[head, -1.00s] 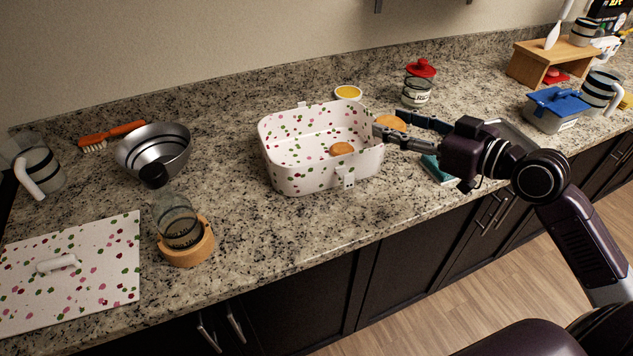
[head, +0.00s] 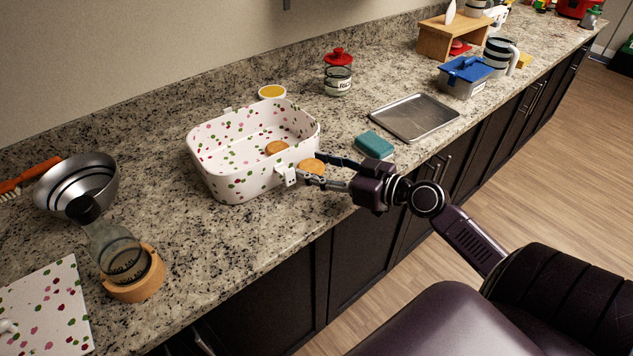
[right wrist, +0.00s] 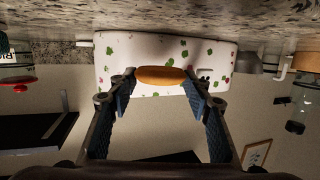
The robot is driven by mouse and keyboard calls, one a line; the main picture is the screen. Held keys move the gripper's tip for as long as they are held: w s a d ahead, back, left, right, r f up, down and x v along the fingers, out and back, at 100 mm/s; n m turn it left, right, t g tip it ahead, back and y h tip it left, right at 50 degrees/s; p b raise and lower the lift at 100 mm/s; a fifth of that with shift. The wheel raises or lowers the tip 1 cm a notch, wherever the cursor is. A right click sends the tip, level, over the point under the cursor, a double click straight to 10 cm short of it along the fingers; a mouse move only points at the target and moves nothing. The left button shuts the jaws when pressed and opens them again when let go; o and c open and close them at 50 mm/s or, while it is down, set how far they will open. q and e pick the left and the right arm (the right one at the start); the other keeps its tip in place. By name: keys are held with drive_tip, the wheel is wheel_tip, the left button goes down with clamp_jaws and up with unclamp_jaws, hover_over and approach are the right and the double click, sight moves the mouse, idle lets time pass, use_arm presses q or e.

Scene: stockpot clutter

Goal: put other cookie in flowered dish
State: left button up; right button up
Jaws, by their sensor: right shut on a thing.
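The flowered dish (head: 232,180) is a deep white box with pink and green spots, open at the top, in the middle of the counter. One round tan cookie (head: 277,147) lies inside it. My right gripper (head: 313,170) is shut on the other cookie (head: 312,165), just outside the dish's right front wall. The right wrist view shows this held cookie (right wrist: 161,75) edge-on between the two fingertips, in front of the dish wall (right wrist: 120,50). I cannot tell whether the cookie touches the wall. My left gripper is not in view.
A teal sponge (head: 375,145) and a metal tray (head: 414,116) lie to the right. A red-lidded jar (head: 338,75) and a yellow-filled bowl (head: 272,92) stand behind. A bottle on a wooden ring (head: 134,278) and a metal bowl (head: 77,185) stand left. The dish's spotted lid (head: 50,310) lies front left.

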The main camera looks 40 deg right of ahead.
sight(317, 188)
drive_tip(key=shift+f+b, duration=0.35)
drive_tip(key=shift+f, duration=1.9)
drive_tip(key=shift+f, duration=0.15)
drive_tip(key=o, duration=0.9)
drive_tip(key=shift+o, duration=0.2)
